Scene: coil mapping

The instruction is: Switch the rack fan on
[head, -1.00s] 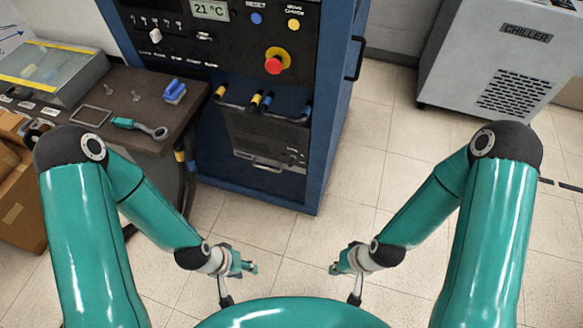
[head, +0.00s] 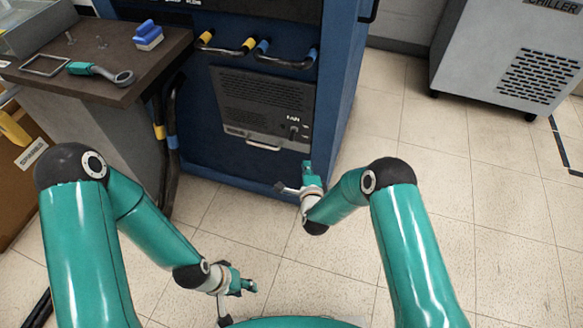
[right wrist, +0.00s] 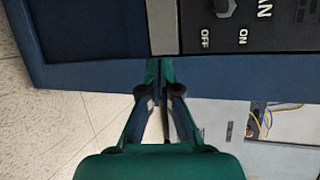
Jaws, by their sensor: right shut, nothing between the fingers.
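The fan panel (head: 262,105) is a dark unit low in the blue rack, with a FAN label and a small switch (head: 294,133) at its right end. The switch also shows at the top edge of the right wrist view (right wrist: 222,8), near OFF and ON labels; its setting is unclear. My right gripper (head: 307,166) is shut and empty, just below the panel's right end and apart from the switch. In the right wrist view its fingertips (right wrist: 158,66) are together. My left gripper (head: 249,286) hangs low over the floor, too small to read.
Hoses with yellow and blue ends (head: 250,45) loop above the panel, and a handle (head: 263,145) sticks out below it. The chiller (head: 500,60) stands right; floor between is clear.

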